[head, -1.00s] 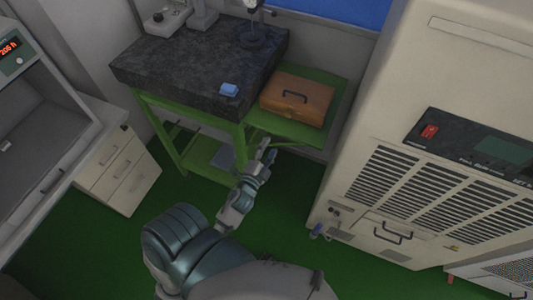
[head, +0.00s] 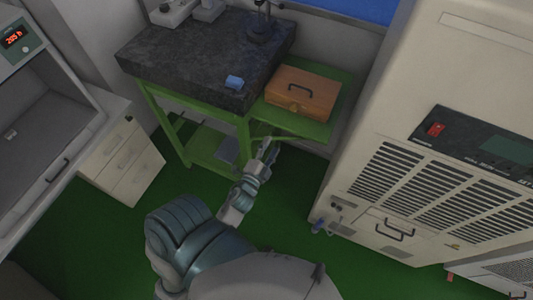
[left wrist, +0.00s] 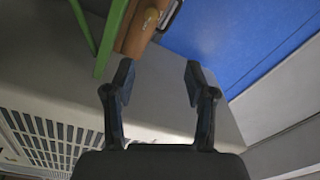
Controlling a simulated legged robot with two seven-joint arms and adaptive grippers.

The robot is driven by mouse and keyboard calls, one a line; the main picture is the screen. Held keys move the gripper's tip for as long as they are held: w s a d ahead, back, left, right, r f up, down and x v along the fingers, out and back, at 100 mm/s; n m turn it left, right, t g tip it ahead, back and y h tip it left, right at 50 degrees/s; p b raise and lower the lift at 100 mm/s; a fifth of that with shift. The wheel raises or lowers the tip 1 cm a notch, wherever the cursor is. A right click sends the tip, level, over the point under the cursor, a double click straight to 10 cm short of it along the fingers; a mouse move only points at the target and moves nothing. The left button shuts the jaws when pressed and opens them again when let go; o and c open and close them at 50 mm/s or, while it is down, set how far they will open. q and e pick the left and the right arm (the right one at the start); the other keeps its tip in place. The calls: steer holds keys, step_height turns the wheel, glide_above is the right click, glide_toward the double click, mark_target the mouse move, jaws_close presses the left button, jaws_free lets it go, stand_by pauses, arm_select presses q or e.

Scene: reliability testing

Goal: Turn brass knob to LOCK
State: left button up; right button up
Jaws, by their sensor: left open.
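A brown wooden case (head: 318,94) with a dark handle sits on the green side shelf. A small brass knob (head: 294,107) shows on its front. In the left wrist view the brass knob (left wrist: 150,18) is at the top, on the edge of the wooden case (left wrist: 135,38), beyond the fingers and left of the gap between them. My left gripper (head: 266,147) is just below the shelf's front edge in the head view, apart from the case. Its fingers (left wrist: 158,82) are spread with nothing between them. Any LOCK marking is too small to read. My right gripper is not in view.
A large beige machine (head: 400,150) stands at right. White drawers (head: 125,165) stand left. Green floor around my arm is clear.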

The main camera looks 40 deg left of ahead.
arm_select(q)
steer(key=v, duration=1.1)
steer(key=shift+s+d, duration=0.25)
steer(key=shift+s, duration=0.1)
steer(key=shift+a, duration=0.2)
steer(key=s+d+f+n+g+h, duration=0.1)
steer(key=d+f+n+g, duration=0.2)
steer(key=f, duration=1)
steer(key=s+d+f+g+h, duration=0.2)
steer(key=d+f+g, duration=0.15)
steer(key=f, duration=0.95)
steer(key=s+d+f+n+g+h, duration=0.15)
steer(key=d+f, duration=0.25)
steer(key=f, duration=0.8)
steer(key=s+a+f+n+g, duration=0.1)
steer(key=s+f+g, duration=0.3)
steer(key=s+f, duration=0.5)
steer(key=s+a+f+n+g, duration=0.2)
steer(key=s+a+f+g, duration=0.2)
steer(key=s+f, duration=0.5)
steer(key=shift+s+a+g+y, duration=0.35)
steer(key=shift+s+g, duration=0.15)
steer(key=shift+s, duration=0.5)
steer(key=shift+n, duration=0.25)
